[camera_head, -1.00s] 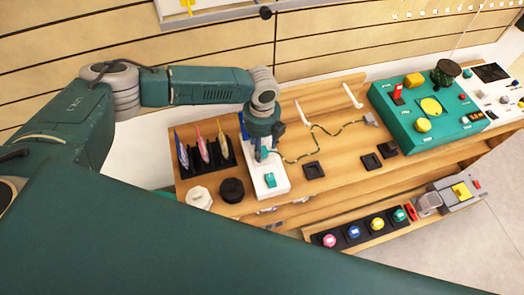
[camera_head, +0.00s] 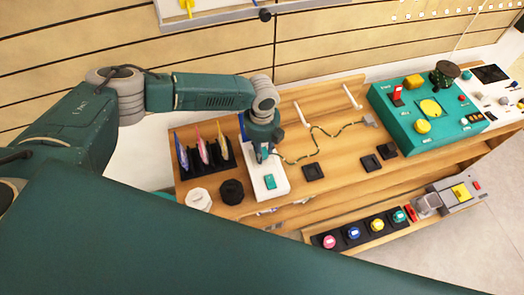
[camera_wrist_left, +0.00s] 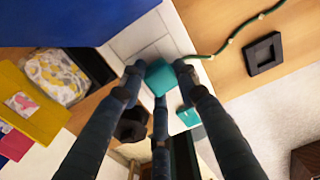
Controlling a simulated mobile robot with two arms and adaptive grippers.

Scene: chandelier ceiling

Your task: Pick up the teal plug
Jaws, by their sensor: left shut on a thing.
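The teal plug (camera_wrist_left: 160,77) sits between the fingertips of my left gripper (camera_wrist_left: 162,76) in the left wrist view, and the fingers are shut on it. In the head view my left gripper (camera_head: 262,154) points down over the far part of a white power strip (camera_head: 268,193), and its fingers mostly hide the plug there. I cannot tell whether the plug is still touching the strip. A teal switch (camera_head: 270,182) on the strip's near part also shows in the left wrist view (camera_wrist_left: 187,117). My right gripper is not in view.
A green cable (camera_head: 318,142) runs right across the wooden table (camera_head: 330,190). A rack of colourful packets (camera_head: 203,152) stands left, with white (camera_head: 199,199) and black (camera_head: 231,191) knobs in front. Black square sockets (camera_head: 313,172) and a teal control box (camera_head: 428,112) are right.

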